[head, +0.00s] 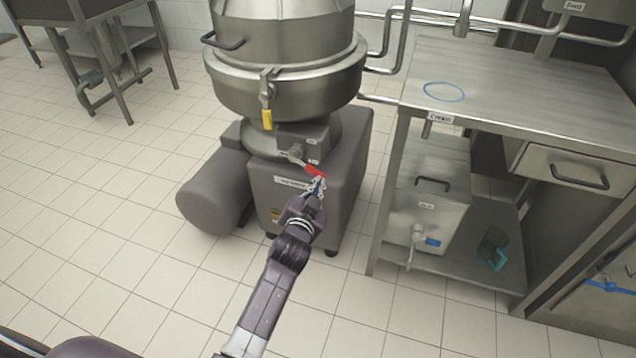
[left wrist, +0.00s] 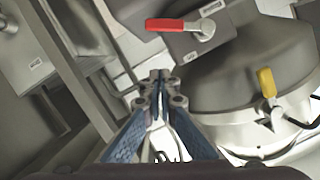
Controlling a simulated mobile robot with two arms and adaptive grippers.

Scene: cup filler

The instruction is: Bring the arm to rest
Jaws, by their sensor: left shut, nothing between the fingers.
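My left arm reaches up from the bottom of the head view, and its gripper (head: 318,184) is in front of the large steel kettle machine (head: 285,75). The gripper is shut and empty. In the left wrist view its blue fingers (left wrist: 157,90) meet at the tips. A red valve handle (head: 315,170) sits just above the fingertips in the head view. In the left wrist view the red handle (left wrist: 165,25) is beyond the fingertips and apart from them. My right gripper is not in view.
A steel table (head: 500,85) with a blue ring mark (head: 443,91) stands at the right. Its lower shelf holds a steel container (head: 428,205) with a blue-handled tap and a dark teal-handled jug (head: 491,250). A yellow handle (head: 267,119) hangs on the kettle. Tiled floor at left is clear.

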